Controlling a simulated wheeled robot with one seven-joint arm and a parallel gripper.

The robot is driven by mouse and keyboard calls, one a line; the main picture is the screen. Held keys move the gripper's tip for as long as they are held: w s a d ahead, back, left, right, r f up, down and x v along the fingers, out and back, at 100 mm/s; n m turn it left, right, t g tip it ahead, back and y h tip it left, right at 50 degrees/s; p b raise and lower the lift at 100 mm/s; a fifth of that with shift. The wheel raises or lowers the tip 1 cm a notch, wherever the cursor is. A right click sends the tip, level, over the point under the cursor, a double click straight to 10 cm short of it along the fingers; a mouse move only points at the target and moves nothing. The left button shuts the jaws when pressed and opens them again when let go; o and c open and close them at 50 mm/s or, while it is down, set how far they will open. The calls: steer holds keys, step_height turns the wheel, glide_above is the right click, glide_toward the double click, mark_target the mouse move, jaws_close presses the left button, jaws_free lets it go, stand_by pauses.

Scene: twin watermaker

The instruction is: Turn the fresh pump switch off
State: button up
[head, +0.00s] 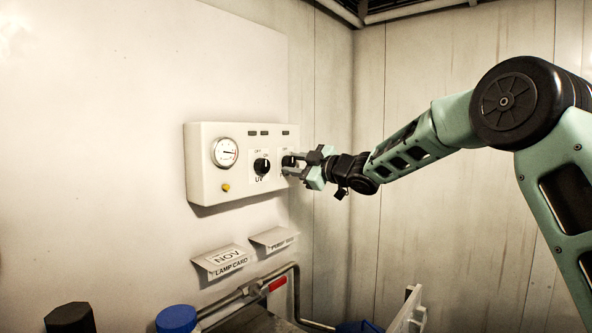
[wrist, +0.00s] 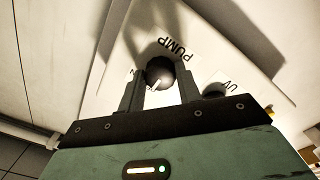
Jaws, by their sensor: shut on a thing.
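The pump switch is a round black knob (head: 288,160) at the right of a white control box (head: 222,194) on the wall. My gripper (head: 291,166) reaches it from the right and partly hides it and its label. In the wrist view the knob (wrist: 160,70) sits between the two fingers of my gripper (wrist: 161,82), which are shut on it. A "PUMP" label is beside the knob there, and a white pointer mark shows on its face. The other position labels are too covered or small to read.
A black UV knob (head: 262,166) is just left of the pump knob. A round gauge (head: 226,152) and a yellow button (head: 226,187) are further left. Below are a lamp card holder (head: 222,262), a second card holder (head: 273,239) and pipes (head: 295,290).

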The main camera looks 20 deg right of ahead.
stand_by(0.4)
steer(key=o, duration=1)
steer(key=shift+s+d, duration=0.1)
steer(key=b+v, duration=0.4)
steer(key=v, duration=1.3)
steer(key=s+a+f+m+g+h, duration=0.3)
steer(key=s+a+f+m, duration=0.15)
steer(key=a+f, duration=0.35)
steer(key=s+a+f+m+g+h, duration=0.2)
steer(key=s+a+f+m+h, duration=0.15)
steer(key=s+a+f, duration=0.4)
steer(key=s+f+g+h, duration=0.1)
steer(key=s+f+g, duration=0.4)
steer(key=s, duration=0.9)
steer(key=s+f+g+h, duration=0.2)
steer(key=s+f+g, duration=0.3)
steer(key=s+f, duration=0.4)
steer(key=s+a, duration=0.1)
steer(key=s, duration=0.3)
steer(key=shift+s+f, duration=0.25)
steer(key=shift+s, duration=0.1)
